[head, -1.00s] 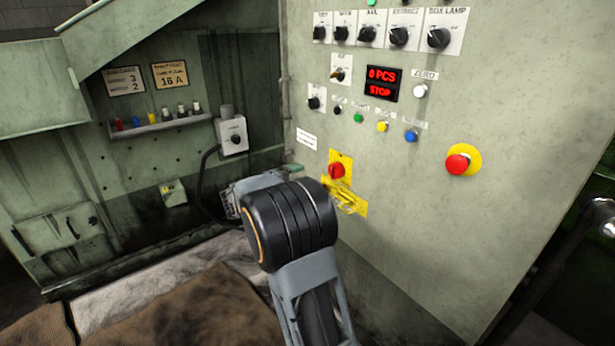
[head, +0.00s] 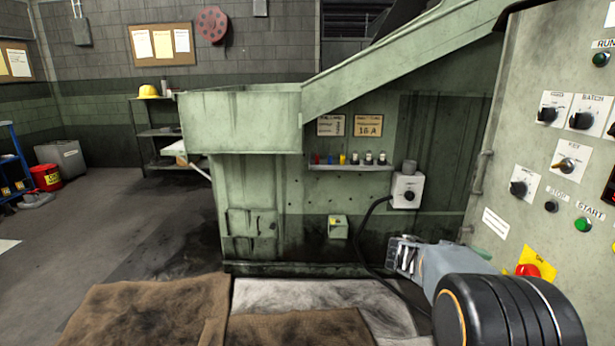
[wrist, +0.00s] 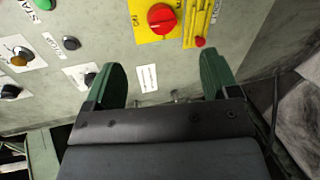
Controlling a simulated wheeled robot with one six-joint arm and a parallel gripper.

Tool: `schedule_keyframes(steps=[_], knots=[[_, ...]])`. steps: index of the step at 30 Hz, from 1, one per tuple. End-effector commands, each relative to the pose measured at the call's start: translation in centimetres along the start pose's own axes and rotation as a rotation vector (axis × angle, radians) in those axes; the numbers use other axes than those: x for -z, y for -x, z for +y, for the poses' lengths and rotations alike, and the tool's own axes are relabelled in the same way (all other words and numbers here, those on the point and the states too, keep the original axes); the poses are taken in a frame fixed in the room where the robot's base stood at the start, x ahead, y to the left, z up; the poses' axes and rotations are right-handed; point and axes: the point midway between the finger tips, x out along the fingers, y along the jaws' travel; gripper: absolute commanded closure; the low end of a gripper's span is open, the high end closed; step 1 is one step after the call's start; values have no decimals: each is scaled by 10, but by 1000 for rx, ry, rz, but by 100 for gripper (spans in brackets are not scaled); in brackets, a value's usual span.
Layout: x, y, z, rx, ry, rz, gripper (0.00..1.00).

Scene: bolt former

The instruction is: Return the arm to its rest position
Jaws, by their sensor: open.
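My gripper (wrist: 162,85) shows in the wrist view with its two green fingers spread wide and nothing between them. In that view it is in front of the grey-green control panel, with a red knob on a yellow plate (wrist: 162,18) beyond the fingers. In the head view my arm reaches in at the lower right, beside the panel (head: 510,150). The fingers are mostly hidden there behind my wrist. The red knob (head: 528,270) is partly covered by my arm.
The green machine body (head: 250,190) stands ahead, with a grey switch box (head: 407,190) and a hanging cable. Brown mats (head: 150,310) lie on the floor in front. Open floor (head: 110,230) is at the left, with a shelf (head: 155,130) and a red bucket (head: 46,177) beyond.

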Motion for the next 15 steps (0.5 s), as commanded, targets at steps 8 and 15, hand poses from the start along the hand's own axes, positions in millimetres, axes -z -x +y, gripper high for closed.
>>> schedule_keyframes(steps=[8,15], knots=[[-81,84,84,439,-34,76,19],[-138,166,130,815,-91,199,19]])
